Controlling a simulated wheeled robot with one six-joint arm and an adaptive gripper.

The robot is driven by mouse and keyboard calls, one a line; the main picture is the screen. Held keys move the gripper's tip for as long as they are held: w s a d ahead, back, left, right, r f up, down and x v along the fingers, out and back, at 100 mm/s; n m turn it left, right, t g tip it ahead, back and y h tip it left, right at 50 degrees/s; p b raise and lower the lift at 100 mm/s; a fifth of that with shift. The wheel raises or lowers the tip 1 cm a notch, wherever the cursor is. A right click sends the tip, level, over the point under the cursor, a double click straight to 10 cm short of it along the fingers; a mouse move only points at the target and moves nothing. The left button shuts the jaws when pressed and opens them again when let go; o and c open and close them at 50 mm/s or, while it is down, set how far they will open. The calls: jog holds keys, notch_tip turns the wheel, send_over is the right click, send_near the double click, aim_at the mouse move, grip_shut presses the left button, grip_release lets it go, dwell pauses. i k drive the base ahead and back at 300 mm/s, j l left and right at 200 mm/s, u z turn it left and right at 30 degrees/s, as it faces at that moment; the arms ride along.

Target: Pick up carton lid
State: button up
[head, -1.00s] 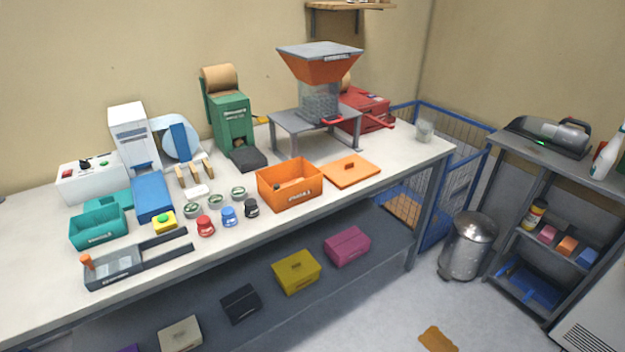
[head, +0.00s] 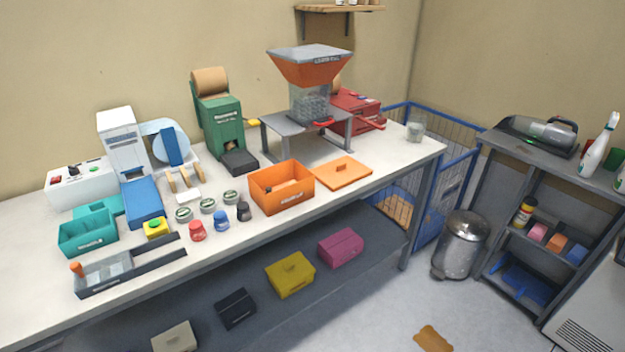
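The carton stands upright near the front edge and holds at least one small item, too small to make out. The lid is apart from the carton and nothing lies on it. My gripper does not show in the head view.
A grey stand with an orange hopper (head: 310,68) stands behind the lid. A red machine (head: 355,112) is behind it to the right. Small jars (head: 208,206) and coloured caps stand left of the carton. A metal bin (head: 461,245) stands on the floor, right of the bench.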

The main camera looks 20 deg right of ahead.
aim_at(337, 174)
jog(key=i+l+z, duration=0.35)
jog(key=i, duration=0.15)
jog(key=i+z, duration=0.35)
jog(key=i, duration=0.2)
jog(key=i+z, duration=0.35)
jog(key=i, duration=0.2)
